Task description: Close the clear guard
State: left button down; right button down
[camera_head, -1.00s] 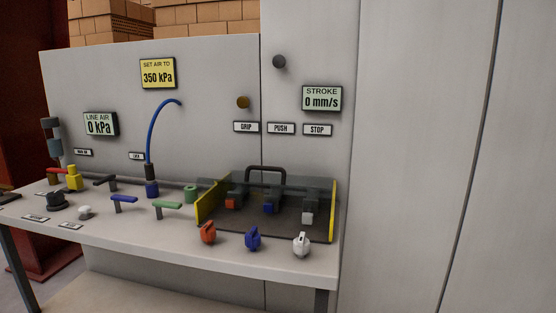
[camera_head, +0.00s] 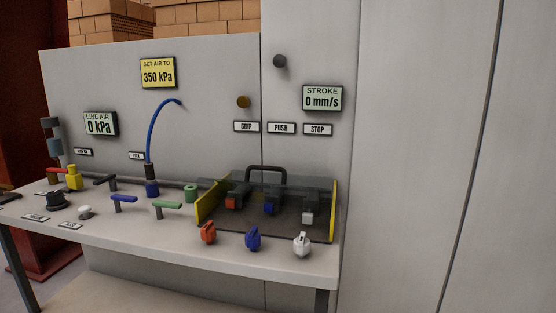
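The clear guard (camera_head: 290,180) is a smoky see-through panel with a black handle (camera_head: 266,169) at its upper rear edge. It is at the back of a dark bay between two yellow side plates, left (camera_head: 207,204) and right (camera_head: 334,211). Inside the bay are an orange connector (camera_head: 231,203), a blue connector (camera_head: 269,208) and a white connector (camera_head: 308,218) on dark blocks. The front of the bay looks uncovered, but the panel's exact angle is hard to tell. Neither of my grippers is in view.
Orange (camera_head: 208,232), blue (camera_head: 253,238) and white (camera_head: 301,244) knobs stand along the bench (camera_head: 180,248) in front of the bay. Blue (camera_head: 124,199) and green (camera_head: 168,205) levers and a blue hose (camera_head: 151,130) are to the left. A tall grey cabinet (camera_head: 430,150) fills the right.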

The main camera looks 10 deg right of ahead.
aim_at(252, 167)
jog(key=i+l+u, duration=0.2)
jog(key=l, duration=0.5)
jog(key=l+u, duration=0.2)
jog(key=l, duration=0.45)
